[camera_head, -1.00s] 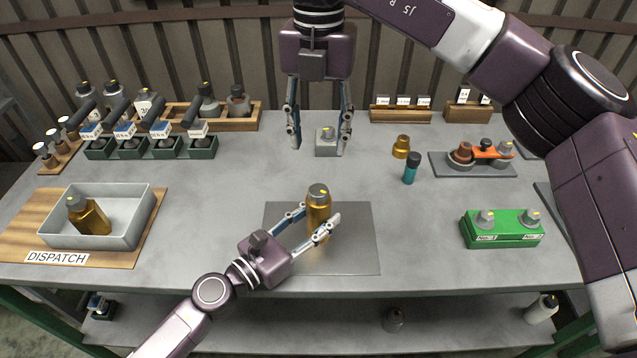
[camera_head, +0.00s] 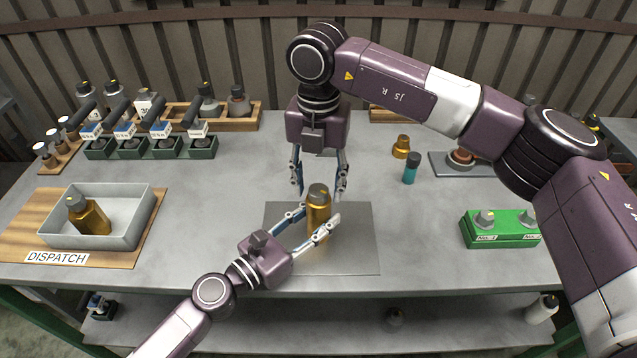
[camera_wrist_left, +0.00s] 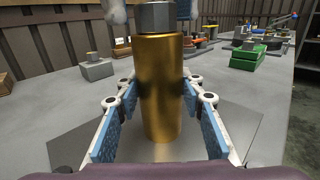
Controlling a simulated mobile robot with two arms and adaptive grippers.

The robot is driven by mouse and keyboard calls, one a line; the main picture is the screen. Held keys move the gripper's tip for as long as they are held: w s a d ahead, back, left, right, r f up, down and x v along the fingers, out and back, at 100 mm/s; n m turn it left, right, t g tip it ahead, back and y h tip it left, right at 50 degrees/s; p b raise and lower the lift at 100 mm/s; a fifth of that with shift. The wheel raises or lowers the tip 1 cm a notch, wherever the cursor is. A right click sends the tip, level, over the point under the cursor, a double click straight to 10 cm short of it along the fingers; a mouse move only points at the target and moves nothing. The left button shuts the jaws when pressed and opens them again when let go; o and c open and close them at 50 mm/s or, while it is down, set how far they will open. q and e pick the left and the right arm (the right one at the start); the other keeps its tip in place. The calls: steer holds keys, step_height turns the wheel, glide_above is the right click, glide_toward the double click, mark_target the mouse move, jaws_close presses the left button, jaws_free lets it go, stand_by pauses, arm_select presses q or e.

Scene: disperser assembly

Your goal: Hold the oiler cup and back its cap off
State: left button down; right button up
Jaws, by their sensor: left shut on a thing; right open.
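The oiler cup (camera_head: 318,214) is a brass cylinder standing upright on a dark grey mat (camera_head: 355,255). Its grey cap (camera_head: 318,191) with a yellow mark sits on top. My left gripper (camera_head: 319,219) is shut on the brass body from the front left. In the left wrist view the brass body (camera_wrist_left: 160,90) stands between the blue finger pads, with the faceted grey cap (camera_wrist_left: 157,17) above. My right gripper (camera_head: 319,194) is open just behind and above the cup, fingers pointing down, one at each side of the cap. I cannot tell whether they touch it.
A grey tray (camera_head: 147,225) with a brass bottle (camera_head: 88,215) stands on the dispatch board at left. A green block (camera_head: 490,229) with grey caps is at right. A teal bottle (camera_head: 410,170) and a brass part (camera_head: 401,146) stand behind right.

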steer(key=c, duration=1.2)
steer(key=shift+o, duration=0.2)
steer(key=shift+n, duration=0.3)
steer(key=n, duration=0.3)
steer(key=shift+n, duration=0.3)
steer(key=n, duration=1)
steer(key=shift+n, duration=0.4)
steer(key=n, duration=0.6)
steer(key=shift+w+n, duration=0.1)
steer(key=shift+n, duration=0.2)
steer(key=shift+d, duration=0.1)
